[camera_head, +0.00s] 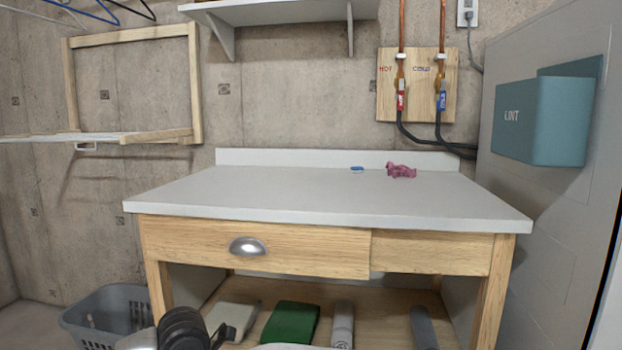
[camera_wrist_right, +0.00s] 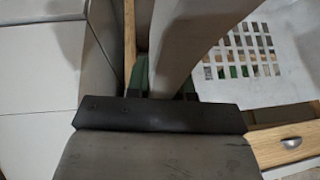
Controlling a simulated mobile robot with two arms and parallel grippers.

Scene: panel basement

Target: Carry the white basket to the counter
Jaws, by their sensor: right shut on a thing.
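The white basket (camera_wrist_right: 275,88), with a grid of square holes in its side, fills the upper right of the right wrist view. My right gripper (camera_wrist_right: 163,84) is shut on a pale band running up the picture, which appears to be the basket's rim. The gripper's dark palm hides part of the hold. In the head view only a pale sliver shows at the bottom edge, possibly the basket. The counter (camera_head: 300,190) is a light grey top on a wooden frame, straight ahead. My left gripper's fingers do not show.
A pink object (camera_head: 401,170) and a small blue object (camera_head: 357,169) lie at the counter's back; its front is clear. A grey basket (camera_head: 110,315) stands on the floor at left. A teal lint bin (camera_head: 545,120) juts out at right. Several things lie on the lower shelf.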

